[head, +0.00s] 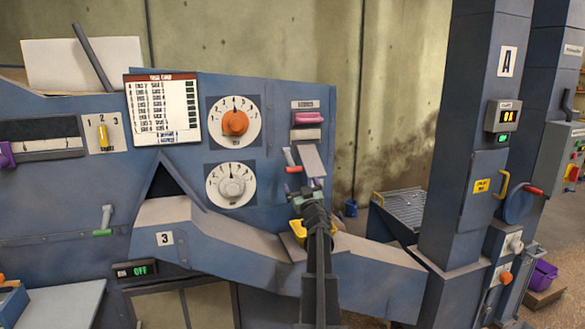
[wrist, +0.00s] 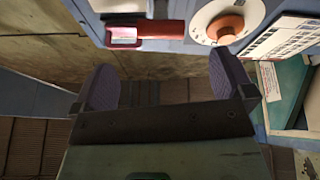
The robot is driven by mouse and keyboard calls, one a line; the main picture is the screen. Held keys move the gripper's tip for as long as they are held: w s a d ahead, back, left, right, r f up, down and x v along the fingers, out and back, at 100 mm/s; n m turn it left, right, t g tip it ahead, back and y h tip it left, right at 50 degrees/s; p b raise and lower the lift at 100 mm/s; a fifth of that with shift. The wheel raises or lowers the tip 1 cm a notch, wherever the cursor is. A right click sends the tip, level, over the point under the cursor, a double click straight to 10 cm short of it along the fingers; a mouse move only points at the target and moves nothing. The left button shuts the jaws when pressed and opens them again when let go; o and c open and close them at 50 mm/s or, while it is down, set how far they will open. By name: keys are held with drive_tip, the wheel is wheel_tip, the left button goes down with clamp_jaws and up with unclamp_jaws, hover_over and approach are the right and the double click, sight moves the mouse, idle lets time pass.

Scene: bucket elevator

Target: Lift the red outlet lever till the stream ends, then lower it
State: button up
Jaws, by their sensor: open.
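A red lever handle (head: 292,169) hangs from a pale bar on the blue panel, right of the lower dial. My gripper (head: 307,187) is in front of it and hides part of it. In the wrist view the fingers (wrist: 165,78) are spread wide with nothing between them. A red piece (wrist: 160,32) with a pale end shows beyond the fingertips, apart from them; I cannot tell whether it is this handle. I cannot make out a stream; my arm covers part of the chute (head: 240,247).
An orange-knob dial (head: 235,122) and a pink switch (head: 309,118) are on the panel. A green-handled lever (head: 103,230) is at left. A yellow piece (head: 298,230) lies by the chute behind my arm. A blue column (head: 470,130) with another red handle (head: 534,191) beside it stands right.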

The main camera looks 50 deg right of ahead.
sight(292, 166)
drive_tip(key=p+x, duration=0.4)
drive_tip(key=x, duration=0.6)
drive_tip(key=shift+w+d+r, duration=0.15)
drive_tip(key=shift+w+d, duration=0.05)
drive_tip(key=shift+w, duration=0.05)
drive_tip(key=shift+c, duration=0.3)
drive_tip(key=c, duration=1)
drive_tip(key=shift+o, duration=0.2)
drive_tip(key=shift+a, duration=0.15)
